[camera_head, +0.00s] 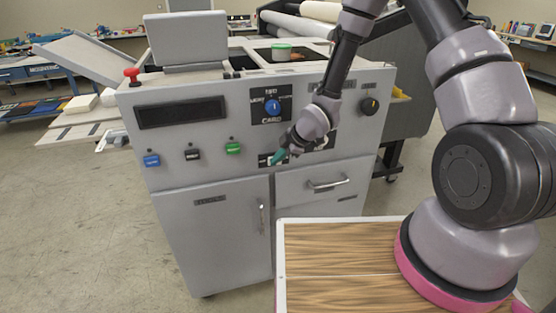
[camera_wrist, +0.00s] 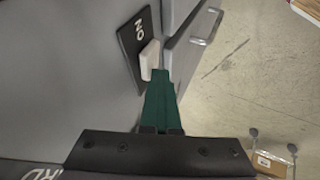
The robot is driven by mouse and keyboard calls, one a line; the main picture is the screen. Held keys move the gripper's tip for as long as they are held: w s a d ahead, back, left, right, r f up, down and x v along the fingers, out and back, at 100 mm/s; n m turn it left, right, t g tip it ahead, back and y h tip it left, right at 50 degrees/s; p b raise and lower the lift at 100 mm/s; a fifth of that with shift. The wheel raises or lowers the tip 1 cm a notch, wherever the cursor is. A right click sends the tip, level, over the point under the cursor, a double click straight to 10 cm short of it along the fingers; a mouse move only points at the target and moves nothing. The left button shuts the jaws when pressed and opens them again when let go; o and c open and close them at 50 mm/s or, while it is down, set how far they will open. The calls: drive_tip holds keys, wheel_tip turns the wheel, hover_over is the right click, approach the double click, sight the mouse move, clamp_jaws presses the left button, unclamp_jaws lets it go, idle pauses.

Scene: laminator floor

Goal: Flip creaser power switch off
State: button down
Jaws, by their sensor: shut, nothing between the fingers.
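The grey creaser (camera_head: 215,130) stands ahead with its control panel facing me. In the wrist view a black switch plate (camera_wrist: 130,40) marked ON carries a pale switch lever (camera_wrist: 150,60) that sticks out from the panel. My gripper (camera_head: 279,157) is at the lower middle of the panel, and its fingers and wrist hide much of the switch in the head view. In the wrist view my green fingers (camera_wrist: 160,76) are shut together and empty. Their tips are right at the lever's edge; I cannot tell whether they touch it.
A drawer handle (camera_head: 328,184) sticks out right of and below the gripper. A blue knob (camera_head: 272,106), a black knob (camera_head: 369,105), a red emergency button (camera_head: 131,74) and several small labelled buttons are on the machine. A wood-topped surface (camera_head: 340,255) is in front.

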drive_tip(key=shift+w+d, duration=0.65)
drive_tip(key=shift+d, duration=0.4)
drive_tip(key=shift+r, duration=0.1)
